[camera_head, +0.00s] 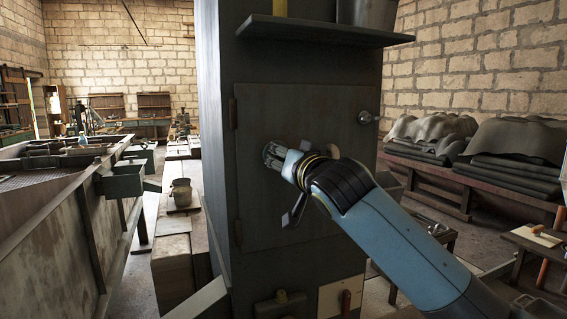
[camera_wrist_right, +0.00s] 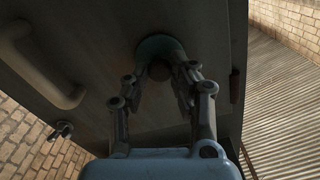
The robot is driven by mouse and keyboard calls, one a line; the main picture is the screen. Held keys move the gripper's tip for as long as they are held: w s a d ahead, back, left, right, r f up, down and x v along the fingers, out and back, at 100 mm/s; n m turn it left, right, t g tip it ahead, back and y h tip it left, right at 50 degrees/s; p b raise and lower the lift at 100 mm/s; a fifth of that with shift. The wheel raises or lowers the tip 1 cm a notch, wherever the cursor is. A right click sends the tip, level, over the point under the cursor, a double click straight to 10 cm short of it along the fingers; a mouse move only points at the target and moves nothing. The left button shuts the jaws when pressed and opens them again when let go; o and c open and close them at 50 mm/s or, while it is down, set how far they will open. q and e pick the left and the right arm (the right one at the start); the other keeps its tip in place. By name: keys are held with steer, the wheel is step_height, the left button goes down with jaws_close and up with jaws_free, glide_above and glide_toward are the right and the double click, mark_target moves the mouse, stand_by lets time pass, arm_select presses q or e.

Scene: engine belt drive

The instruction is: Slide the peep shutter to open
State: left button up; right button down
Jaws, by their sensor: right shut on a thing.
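My right gripper (camera_head: 275,153) reaches the front of the dark metal door (camera_head: 280,105) in the head view and hides the peep shutter there. In the right wrist view, a round teal-green piece (camera_wrist_right: 152,45), which looks like the peep shutter, sits on the door. A small dark round knob (camera_wrist_right: 159,71) shows below its middle. My right gripper's fingers (camera_wrist_right: 160,80) stand on both sides of this knob and are shut on it. How far the shutter is slid cannot be told. My left gripper is in neither view.
A pale curved handle (camera_wrist_right: 45,75) and a latch knob (camera_head: 367,117) are on the door. A shelf (camera_head: 325,30) juts out above it. A long metal trough (camera_head: 60,220) stands at left. Covered stacks (camera_head: 510,150) are at the right wall.

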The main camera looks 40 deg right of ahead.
step_height(320, 180, up, 2)
steer(key=shift+r+p, duration=0.2)
steer(key=shift+p, duration=0.2)
steer(key=c, duration=1.1)
jaws_free()
steer(key=shift+f, duration=0.1)
steer(key=v, duration=1.2)
